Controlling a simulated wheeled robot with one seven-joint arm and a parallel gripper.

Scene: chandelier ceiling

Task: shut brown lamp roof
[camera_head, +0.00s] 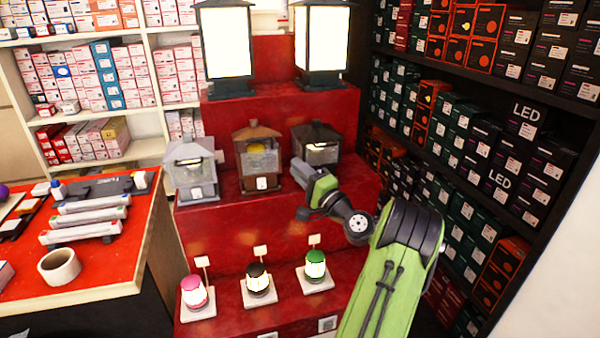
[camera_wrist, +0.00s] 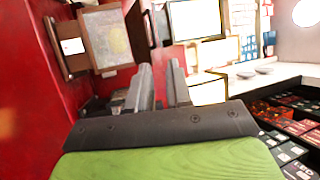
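The brown lamp (camera_head: 260,165) stands in the middle of a row of three small lanterns on the red stepped display. Its brown roof (camera_head: 256,132) is at the top; I cannot tell exactly how far it is raised. In the wrist view the brown lamp (camera_wrist: 104,38) appears sideways at the upper left, with its dark roof panel (camera_wrist: 141,22) standing at a slant beside the body. My gripper (camera_wrist: 160,82) is open and empty, its two grey fingers apart. In the head view my gripper (camera_head: 301,172) is just right of the brown lamp, apparently apart from it.
A grey lantern (camera_head: 192,172) stands left of the brown lamp and a dark lantern (camera_head: 316,146) stands right, close behind my gripper. Two large lit lanterns stand on the step above. Three small lamps with tags stand below. Shelves of boxes line the right side.

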